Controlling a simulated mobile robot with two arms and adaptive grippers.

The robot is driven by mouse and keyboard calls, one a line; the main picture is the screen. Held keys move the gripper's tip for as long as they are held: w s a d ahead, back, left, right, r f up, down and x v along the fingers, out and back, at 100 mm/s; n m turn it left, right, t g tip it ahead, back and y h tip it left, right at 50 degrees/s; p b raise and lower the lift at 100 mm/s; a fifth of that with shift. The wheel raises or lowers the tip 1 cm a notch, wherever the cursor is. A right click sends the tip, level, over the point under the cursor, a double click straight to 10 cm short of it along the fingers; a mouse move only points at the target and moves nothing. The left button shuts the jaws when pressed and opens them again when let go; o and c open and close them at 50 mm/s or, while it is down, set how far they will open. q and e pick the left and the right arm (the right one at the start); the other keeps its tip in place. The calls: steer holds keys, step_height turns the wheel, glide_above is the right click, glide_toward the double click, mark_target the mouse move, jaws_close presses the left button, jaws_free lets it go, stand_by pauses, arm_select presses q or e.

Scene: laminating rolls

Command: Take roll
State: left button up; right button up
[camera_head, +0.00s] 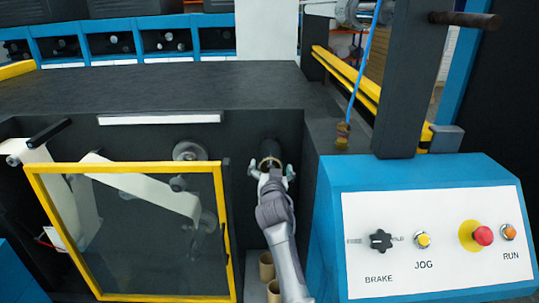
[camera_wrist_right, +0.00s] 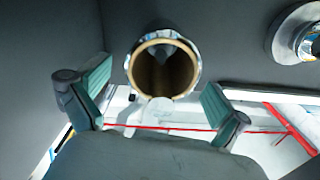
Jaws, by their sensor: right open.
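A roll (camera_head: 270,148) with a brown cardboard core sticks out inside the dark recess of the machine, right of the yellow-framed door. In the right wrist view the roll (camera_wrist_right: 163,70) shows end-on as a cardboard ring with a shiny outer rim. My right gripper (camera_head: 271,168) is open just in front of the roll, with one finger on each side of it. The fingers' green pads show left and right of the roll in the wrist view, apart from it. My gripper hides the roll's lower part in the head view. My left gripper is not in view.
The yellow-framed clear door (camera_head: 130,232) stands left of my right arm, with a white web behind it. Several cardboard tubes (camera_head: 266,266) stand below. A blue control panel (camera_head: 430,235) is close on the right. A shiny round spindle (camera_wrist_right: 297,33) shows in the wrist view.

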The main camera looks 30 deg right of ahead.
steer(key=x, duration=0.2)
steer(key=shift+w+d+f, duration=0.1)
steer(key=shift+w+d, duration=0.15)
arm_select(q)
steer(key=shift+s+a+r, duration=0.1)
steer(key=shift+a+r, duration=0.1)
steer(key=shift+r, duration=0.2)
arm_select(e)
steer(key=shift+s+a, duration=0.1)
steer(key=c, duration=1.3)
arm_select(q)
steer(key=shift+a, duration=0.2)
arm_select(e)
steer(key=shift+c, duration=0.2)
